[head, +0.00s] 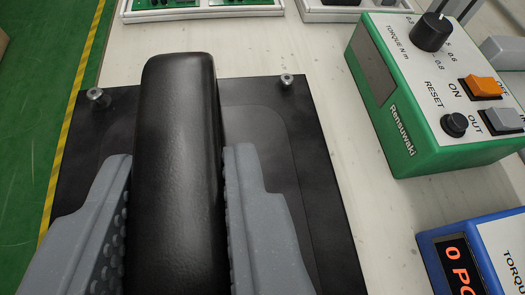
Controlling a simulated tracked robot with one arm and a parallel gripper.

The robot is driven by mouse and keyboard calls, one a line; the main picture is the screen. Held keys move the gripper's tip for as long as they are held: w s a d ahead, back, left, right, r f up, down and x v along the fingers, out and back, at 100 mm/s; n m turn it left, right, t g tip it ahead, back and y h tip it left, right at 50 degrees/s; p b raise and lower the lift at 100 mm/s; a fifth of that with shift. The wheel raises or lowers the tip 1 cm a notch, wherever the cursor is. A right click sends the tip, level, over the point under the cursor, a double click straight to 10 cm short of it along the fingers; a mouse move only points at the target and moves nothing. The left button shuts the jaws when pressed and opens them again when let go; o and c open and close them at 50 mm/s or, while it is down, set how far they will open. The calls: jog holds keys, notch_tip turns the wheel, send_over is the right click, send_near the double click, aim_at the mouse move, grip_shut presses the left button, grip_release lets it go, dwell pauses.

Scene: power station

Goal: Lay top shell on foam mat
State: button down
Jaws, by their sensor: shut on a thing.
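The top shell (180,95), a long glossy black piece with rounded edges, stands out between the fingers of my gripper (178,170) in the head view. The grey fingers with studded pads are shut on its two sides. The shell's near end runs out of the bottom of the picture. Behind and below it lies a flat black plate (318,200) with a metal post at each far corner. I cannot tell whether the shell touches this plate. No foam mat can be clearly made out.
A green torque controller (405,130) with a knob and switches stands at the right. A blue display unit (450,255) is at the lower right. Trays with green boards (205,5) stand at the far edge. Green floor with a yellow line (80,105) lies left of the pale bench.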

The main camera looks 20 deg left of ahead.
jog(key=shift+w+d, duration=0.1)
jog(key=shift+w, duration=0.45)
jog(key=shift+w+f, duration=0.1)
jog(key=shift+f, duration=0.05)
notch_tip(320, 180, down, 3)
jog(key=shift+f+b, duration=0.15)
jog(key=shift+b, duration=0.6)
jog(key=c, duration=1.2)
grip_release()
jog(key=p+v, duration=0.2)
jog(key=v, duration=1)
